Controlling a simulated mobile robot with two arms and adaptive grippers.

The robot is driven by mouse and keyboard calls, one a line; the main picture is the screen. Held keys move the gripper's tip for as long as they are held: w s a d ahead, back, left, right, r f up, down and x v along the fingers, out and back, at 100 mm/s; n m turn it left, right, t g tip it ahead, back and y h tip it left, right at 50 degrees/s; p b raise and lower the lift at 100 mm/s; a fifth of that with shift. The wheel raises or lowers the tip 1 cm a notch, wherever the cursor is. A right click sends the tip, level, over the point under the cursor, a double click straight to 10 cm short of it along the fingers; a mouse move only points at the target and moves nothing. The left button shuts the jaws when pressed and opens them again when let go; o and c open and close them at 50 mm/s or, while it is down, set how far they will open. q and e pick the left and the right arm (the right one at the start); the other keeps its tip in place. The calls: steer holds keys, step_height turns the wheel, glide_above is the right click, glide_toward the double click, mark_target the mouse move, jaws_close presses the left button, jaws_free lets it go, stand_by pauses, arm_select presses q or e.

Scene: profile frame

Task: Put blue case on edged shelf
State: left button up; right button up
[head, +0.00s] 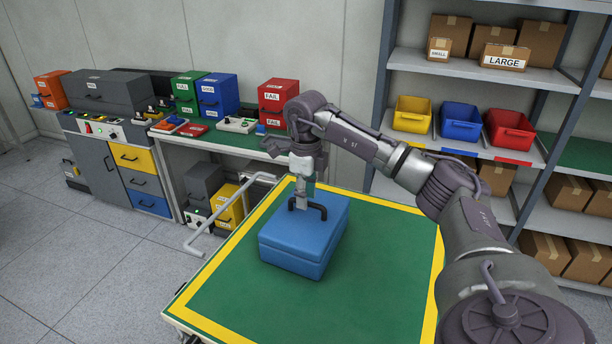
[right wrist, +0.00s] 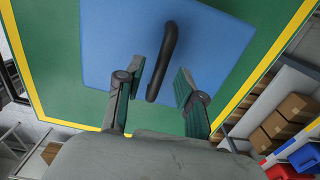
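The blue case (head: 305,240) stands upright on the green table (head: 350,310), its black handle (head: 321,211) on top. My right gripper (head: 304,203) points down at the handle from above. In the right wrist view, its two fingers (right wrist: 160,85) are apart, with the near end of the handle (right wrist: 166,55) between them; I cannot tell whether they touch it. The case's blue top (right wrist: 110,45) fills the middle of that view. A shelf (head: 470,148) of the rack on the right has coloured edge strips; I cannot tell whether it is the edged shelf. My left gripper is out of view.
Yellow (head: 412,114), blue (head: 461,121) and red (head: 509,128) bins stand on the strip-edged shelf. Cardboard boxes (head: 538,42) fill other shelves. A workbench (head: 215,138) with coloured cases stands behind left. The table around the case is clear.

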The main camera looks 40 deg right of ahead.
step_height(320, 180, up, 10)
steer(key=shift+f, duration=0.15)
steer(key=shift+f, duration=0.1)
stand_by(0.6)
